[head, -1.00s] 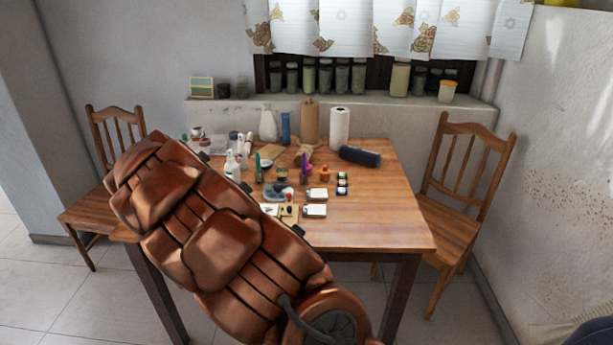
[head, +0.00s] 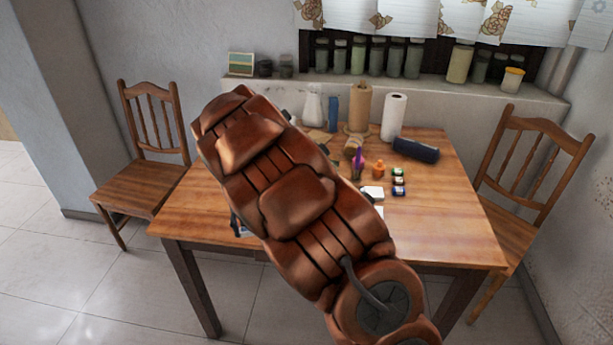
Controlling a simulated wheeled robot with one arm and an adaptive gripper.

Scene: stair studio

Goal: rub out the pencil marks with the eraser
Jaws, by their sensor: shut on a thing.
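My copper-coloured arm crosses the head view and covers the middle of the wooden table (head: 450,222). My gripper is hidden behind it, so I cannot see its jaws or what they hold. I cannot make out the eraser or any pencil marks. A small white block-like item (head: 372,192) lies at the arm's right edge, with part of a white sheet or card (head: 379,211) below it. A small dark and whitish thing (head: 238,224) shows at the arm's left edge; I cannot tell what it is.
Chairs flank the table at left (head: 140,190) and right (head: 535,160). The table's front right is clear.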

